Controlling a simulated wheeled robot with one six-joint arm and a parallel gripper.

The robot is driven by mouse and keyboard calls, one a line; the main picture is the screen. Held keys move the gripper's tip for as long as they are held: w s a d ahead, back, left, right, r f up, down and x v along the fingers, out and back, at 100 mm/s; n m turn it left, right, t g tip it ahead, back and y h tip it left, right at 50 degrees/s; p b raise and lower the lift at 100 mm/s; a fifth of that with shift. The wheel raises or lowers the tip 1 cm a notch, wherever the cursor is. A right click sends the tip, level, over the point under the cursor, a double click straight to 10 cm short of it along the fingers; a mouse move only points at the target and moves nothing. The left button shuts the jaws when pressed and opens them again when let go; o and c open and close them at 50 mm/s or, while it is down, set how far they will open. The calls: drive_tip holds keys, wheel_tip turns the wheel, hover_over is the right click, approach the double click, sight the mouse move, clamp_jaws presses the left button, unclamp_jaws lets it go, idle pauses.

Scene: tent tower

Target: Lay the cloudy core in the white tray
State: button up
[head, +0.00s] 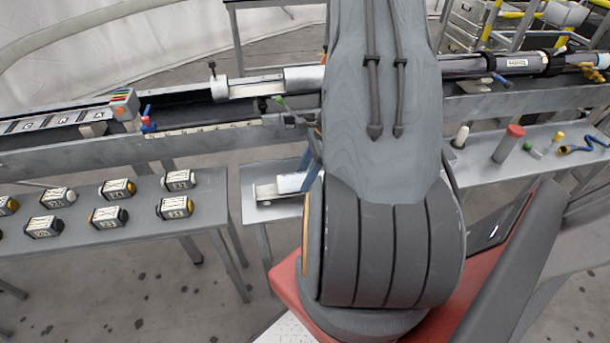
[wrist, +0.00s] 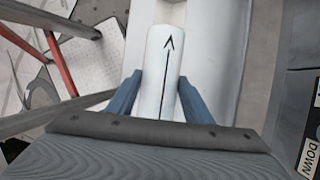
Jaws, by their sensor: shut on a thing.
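The cloudy core (wrist: 158,48) is a whitish cylinder with a black arrow along it, pointing away from my wrist. My gripper (wrist: 160,78) has its two blue fingers shut on its sides. The white tray (wrist: 229,50) lies under and beside the core, running the same way; I cannot tell whether the core touches its floor. In the head view the white tray (head: 283,187) sits on a small grey table, partly hidden behind my arm. One blue finger shows beside it, and the core is hidden there.
A long metal rail bench with a barrel tube (head: 462,66) runs behind the tray. A grey table at left holds several labelled blocks (head: 109,216). A red-capped cylinder (head: 508,143), a whitish plug (head: 461,137) and a blue cable (head: 583,147) lie on the right bench.

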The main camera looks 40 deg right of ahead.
drive_tip(key=shift+f, duration=0.2)
drive_tip(key=o, duration=1.5)
drive_tip(key=shift+c, duration=0.2)
drive_tip(key=shift+b+v, duration=0.8)
drive_tip(key=shift+v, duration=3.05)
drive_tip(key=a+r+n+h, duration=0.1)
drive_tip(key=a+r+n, duration=0.3)
drive_tip(key=a+n, duration=0.4)
drive_tip(key=s+a+r+n+h, duration=0.1)
drive_tip(key=a+r+n+h, duration=0.1)
drive_tip(key=a+r+n, duration=0.3)
drive_tip(key=a+r+n+h, duration=0.1)
drive_tip(key=a+r+n, duration=0.4)
drive_tip(key=a+n, duration=0.6)
drive_tip(key=a, duration=0.4)
drive_tip(key=shift+s+r, duration=0.15)
drive_tip(key=shift+s, duration=0.1)
